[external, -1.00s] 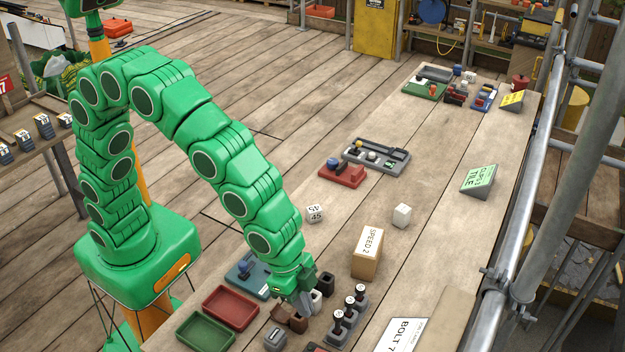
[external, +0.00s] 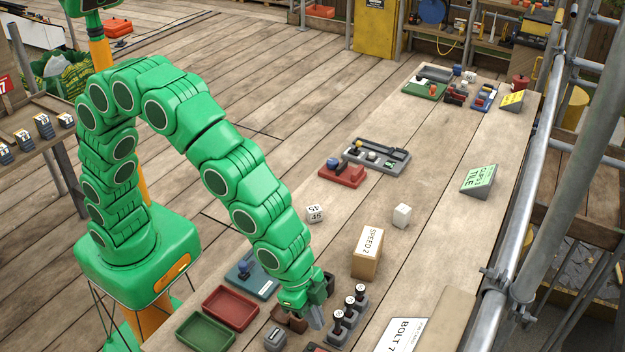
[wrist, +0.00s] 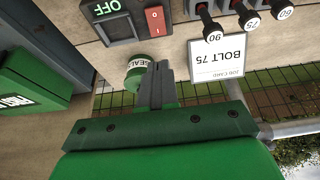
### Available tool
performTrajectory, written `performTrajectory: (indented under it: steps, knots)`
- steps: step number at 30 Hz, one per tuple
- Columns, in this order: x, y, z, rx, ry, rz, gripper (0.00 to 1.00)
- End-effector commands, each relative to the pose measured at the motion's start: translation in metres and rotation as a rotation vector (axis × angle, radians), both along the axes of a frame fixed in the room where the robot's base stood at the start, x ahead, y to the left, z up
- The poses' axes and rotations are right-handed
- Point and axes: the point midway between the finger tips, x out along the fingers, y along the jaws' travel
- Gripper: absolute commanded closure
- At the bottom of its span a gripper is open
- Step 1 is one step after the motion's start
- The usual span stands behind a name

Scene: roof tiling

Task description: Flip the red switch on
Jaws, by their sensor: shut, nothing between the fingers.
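The red switch (wrist: 155,20) is a small red rocker at the top of the wrist view, set in a dark panel (wrist: 124,29). A green display reading OFF (wrist: 106,7) sits beside it. I cannot make out the switch in the external view. My gripper (wrist: 154,70) is shut and empty, its fingertips below the panel in the wrist picture and apart from the switch. In the external view my gripper (external: 316,318) is low over the bench, left of the rack of black knobs (external: 345,322).
Knobs labelled 90, 75 and 60 (wrist: 246,17) and a BOLT 75 card (wrist: 222,59) are right of the panel. A green round container (wrist: 137,68) sits by the fingertips. A red tray (external: 231,307), green tray (external: 205,332) and SPEED 2 block (external: 367,254) stand on the bench.

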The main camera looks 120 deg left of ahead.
Motion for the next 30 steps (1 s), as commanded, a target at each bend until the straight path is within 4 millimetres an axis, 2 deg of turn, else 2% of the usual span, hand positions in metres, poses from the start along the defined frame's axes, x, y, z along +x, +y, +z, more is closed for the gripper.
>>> performTrajectory:
  steps: [21, 25, 30]
  knots:
    - [0.028, 0.0, -0.087, 0.0, 0.001, 0.0, 1.0]
    - [0.029, 0.0, -0.099, 0.0, 0.003, 0.0, 1.0]
    - [0.03, 0.0, -0.103, 0.0, 0.002, 0.0, 1.0]
